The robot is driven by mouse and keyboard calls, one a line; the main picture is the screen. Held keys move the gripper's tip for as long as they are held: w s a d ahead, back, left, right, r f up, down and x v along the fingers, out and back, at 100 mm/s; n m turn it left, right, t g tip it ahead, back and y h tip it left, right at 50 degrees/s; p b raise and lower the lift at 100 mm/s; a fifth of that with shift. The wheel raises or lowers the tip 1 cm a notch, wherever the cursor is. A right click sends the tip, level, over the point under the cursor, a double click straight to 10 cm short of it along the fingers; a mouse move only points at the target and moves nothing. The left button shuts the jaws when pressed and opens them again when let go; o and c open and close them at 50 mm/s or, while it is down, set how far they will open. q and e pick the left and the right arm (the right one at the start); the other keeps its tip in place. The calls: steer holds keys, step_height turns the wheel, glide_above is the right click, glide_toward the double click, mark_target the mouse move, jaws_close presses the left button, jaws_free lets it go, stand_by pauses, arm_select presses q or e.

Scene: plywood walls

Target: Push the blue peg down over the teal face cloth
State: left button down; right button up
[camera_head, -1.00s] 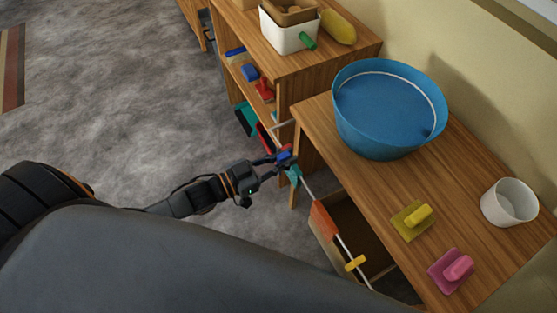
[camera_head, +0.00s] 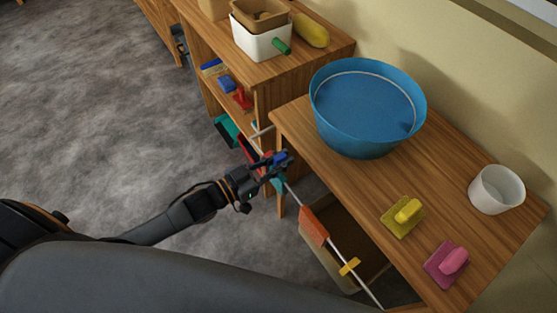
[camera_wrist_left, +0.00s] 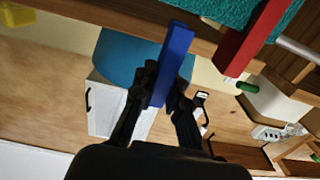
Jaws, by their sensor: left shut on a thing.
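My left gripper (camera_head: 270,168) is at the line in front of the wooden tables, shut on the blue peg (camera_wrist_left: 173,62). The peg also shows small between the fingertips in the head view (camera_head: 280,158). In the wrist view the peg points up from the fingers, its far end near the teal face cloth (camera_wrist_left: 228,10). I cannot tell whether peg and cloth touch. In the head view the teal cloth (camera_head: 278,185) hangs on the line, partly hidden by the gripper. My right gripper is not in view.
An orange cloth (camera_head: 313,227) and a yellow peg (camera_head: 349,267) are further along the white line. A blue tub (camera_head: 366,112), a white cup (camera_head: 496,190), a yellow scrubber (camera_head: 403,216) and a pink scrubber (camera_head: 446,264) stand on the near table. A box lies below the line.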

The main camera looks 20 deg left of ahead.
mark_target(280, 175)
arm_select(q)
steer(key=shift+f+b, duration=1.25)
steer(key=shift+f, duration=0.1)
steer(key=shift+f+b, duration=0.55)
steer(key=shift+f, duration=0.5)
